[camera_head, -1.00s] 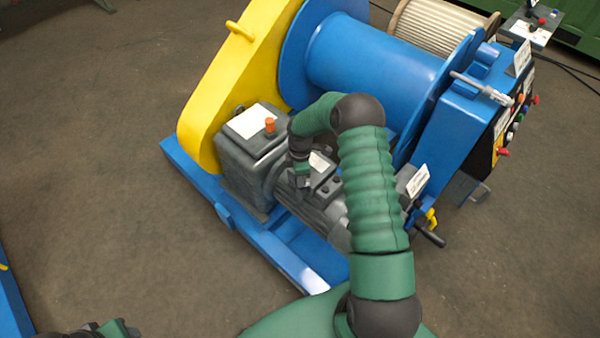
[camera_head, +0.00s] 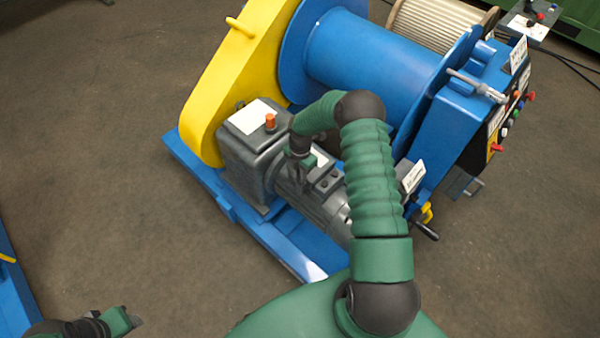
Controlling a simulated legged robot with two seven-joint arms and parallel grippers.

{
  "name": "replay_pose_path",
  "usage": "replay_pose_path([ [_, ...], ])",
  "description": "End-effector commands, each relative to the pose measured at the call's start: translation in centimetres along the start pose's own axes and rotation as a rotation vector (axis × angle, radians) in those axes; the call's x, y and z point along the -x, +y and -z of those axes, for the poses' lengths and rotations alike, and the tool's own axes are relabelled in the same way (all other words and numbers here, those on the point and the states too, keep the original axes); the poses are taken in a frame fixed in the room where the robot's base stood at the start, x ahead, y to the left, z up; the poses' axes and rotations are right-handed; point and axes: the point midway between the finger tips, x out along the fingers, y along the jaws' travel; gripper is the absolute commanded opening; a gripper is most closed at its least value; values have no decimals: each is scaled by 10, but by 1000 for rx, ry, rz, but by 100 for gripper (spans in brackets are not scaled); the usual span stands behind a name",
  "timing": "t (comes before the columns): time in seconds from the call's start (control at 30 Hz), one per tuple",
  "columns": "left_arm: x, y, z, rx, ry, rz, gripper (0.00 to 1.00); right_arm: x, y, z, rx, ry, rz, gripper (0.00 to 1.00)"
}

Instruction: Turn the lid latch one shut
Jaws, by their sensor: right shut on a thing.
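The grey motor (camera_head: 325,205) lies on the blue frame, with a small box on top that has a lid (camera_head: 328,176) with dark knobs and a partly hidden white label. My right gripper (camera_head: 299,190) points down at the left end of this lid. It is shut on a small part there, apparently lid latch one, which the fingers mostly hide. The latch's angle cannot be made out. My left gripper (camera_head: 136,318) is low at the left, over the floor and far from the motor. Its fingers are too small and dark to read.
A grey gearbox (camera_head: 245,150) with an orange cap (camera_head: 270,121) stands left of the lid. The yellow guard (camera_head: 215,90) and blue drum (camera_head: 370,55) rise behind. A control panel (camera_head: 505,120) is at right. The floor (camera_head: 100,150) at left is clear.

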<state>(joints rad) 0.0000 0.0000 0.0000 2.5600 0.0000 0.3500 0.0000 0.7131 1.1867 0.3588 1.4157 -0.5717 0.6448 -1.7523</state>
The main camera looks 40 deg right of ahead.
Motion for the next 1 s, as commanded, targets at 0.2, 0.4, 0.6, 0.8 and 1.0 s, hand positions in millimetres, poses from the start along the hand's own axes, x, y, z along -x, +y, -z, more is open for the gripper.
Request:
replay_pose_path([
  [0.2,1,0,0,0,0,0,44,3,3,-4,18,-8,-9,0],
  [0.4,1,0,0,0,0,0,44,3,3,-4,19,-9,-10,0],
  [0.6,1,0,0,0,0,0,44,3,3,-4,18,-8,-9,28],
  [0.8,1,0,0,0,0,0,44,2,2,-2,18,-4,-5,36],
  [1.0,1,0,0,0,0,0,44,4,2,-2,17,-4,-4,36],
])
